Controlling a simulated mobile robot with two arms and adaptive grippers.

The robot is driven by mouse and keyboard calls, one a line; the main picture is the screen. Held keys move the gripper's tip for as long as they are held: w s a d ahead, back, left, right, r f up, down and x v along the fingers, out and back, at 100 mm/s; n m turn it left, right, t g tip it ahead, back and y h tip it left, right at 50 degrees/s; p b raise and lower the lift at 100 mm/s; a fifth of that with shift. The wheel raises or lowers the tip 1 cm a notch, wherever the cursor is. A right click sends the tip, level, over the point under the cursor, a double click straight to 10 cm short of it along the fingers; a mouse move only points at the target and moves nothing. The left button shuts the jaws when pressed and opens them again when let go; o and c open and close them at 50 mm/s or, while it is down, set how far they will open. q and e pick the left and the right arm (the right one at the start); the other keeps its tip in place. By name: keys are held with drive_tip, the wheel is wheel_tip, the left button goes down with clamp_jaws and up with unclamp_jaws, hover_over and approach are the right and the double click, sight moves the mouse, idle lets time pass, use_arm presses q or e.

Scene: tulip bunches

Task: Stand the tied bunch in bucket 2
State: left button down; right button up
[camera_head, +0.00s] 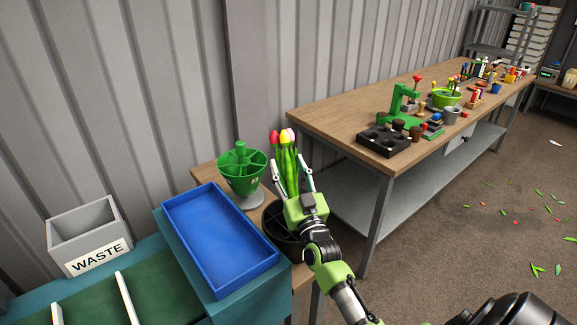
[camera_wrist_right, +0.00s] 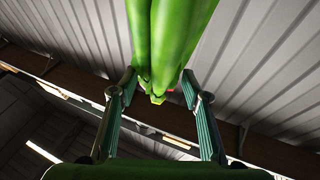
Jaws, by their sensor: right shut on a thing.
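The tulip bunch (camera_head: 286,165) has red, yellow and pale pink heads at the top and green stems below. My right gripper (camera_head: 290,173) is shut on the bunch and holds it roughly upright. In the right wrist view the green stems (camera_wrist_right: 170,45) rise between the two fingers (camera_wrist_right: 160,82); I cannot make out a tie. A green bucket (camera_head: 236,177) with a small, hard-to-read label stands left of the bunch on a grey foot. A black divided container (camera_head: 272,228) is below and behind my right gripper, partly hidden by it. My left gripper is not in view.
A blue tray (camera_head: 170,218) lies in front of the green bucket, with a grey WASTE box (camera_head: 62,226) further left. A long wooden bench (camera_head: 335,125) with tools and pots stands behind to the right. Leaf scraps lie on the floor.

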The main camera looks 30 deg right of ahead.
drive_tip(key=shift+f, duration=0.25)
drive_tip(key=o, duration=1.2)
drive_tip(key=shift+s, duration=0.1)
drive_tip(key=shift+s+a+f+p, duration=0.1)
drive_tip(key=shift+s+a+p, duration=0.15)
drive_tip(key=shift+s, duration=0.35)
drive_tip(key=shift+s+a+p, duration=0.15)
drive_tip(key=shift+s+p, duration=0.15)
drive_tip(key=shift+s, duration=0.3)
drive_tip(key=shift+r+p+v, duration=0.2)
drive_tip(key=shift+p+v, duration=0.1)
drive_tip(key=shift+v, duration=0.65)
drive_tip(key=shift+r+p+v, duration=0.2)
drive_tip(key=shift+p+v, duration=0.15)
drive_tip(key=shift+v, duration=0.65)
drive_tip(key=shift+r+p+v, duration=0.2)
drive_tip(key=shift+p+v, duration=0.1)
drive_tip(key=shift+v, duration=0.65)
drive_tip(key=shift+s, duration=0.15)
